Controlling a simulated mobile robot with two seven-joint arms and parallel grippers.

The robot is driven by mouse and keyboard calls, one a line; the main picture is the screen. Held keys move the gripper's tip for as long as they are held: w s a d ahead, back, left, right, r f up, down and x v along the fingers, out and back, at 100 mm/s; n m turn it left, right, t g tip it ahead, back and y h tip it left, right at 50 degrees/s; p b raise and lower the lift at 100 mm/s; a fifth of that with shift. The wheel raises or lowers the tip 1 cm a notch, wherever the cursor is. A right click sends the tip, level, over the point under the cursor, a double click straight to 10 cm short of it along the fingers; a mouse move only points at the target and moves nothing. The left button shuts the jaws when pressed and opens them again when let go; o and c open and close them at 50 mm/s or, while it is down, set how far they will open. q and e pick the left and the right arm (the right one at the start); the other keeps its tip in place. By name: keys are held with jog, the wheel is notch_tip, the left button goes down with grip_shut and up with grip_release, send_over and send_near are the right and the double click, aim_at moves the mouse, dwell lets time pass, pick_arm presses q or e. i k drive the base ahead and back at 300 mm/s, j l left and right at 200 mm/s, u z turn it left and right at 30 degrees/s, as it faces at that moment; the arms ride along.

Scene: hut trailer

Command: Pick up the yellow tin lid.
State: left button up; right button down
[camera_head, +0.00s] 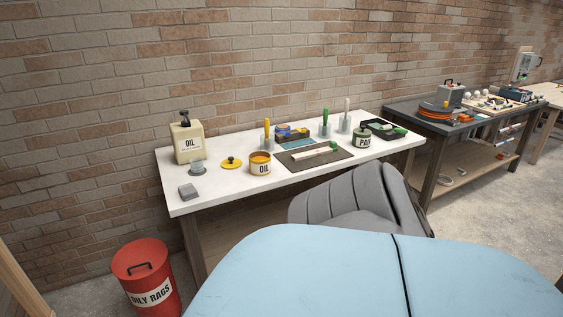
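The yellow tin lid (231,163) is a small round disc with a dark knob on top. It lies on the white bench top (222,190), apart from the things around it. An open yellow tin marked OIL (260,164) stands just to its right. Neither of my grippers shows in the head view.

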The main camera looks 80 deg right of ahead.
aim_at(231, 163)
jog(key=z, duration=2.35)
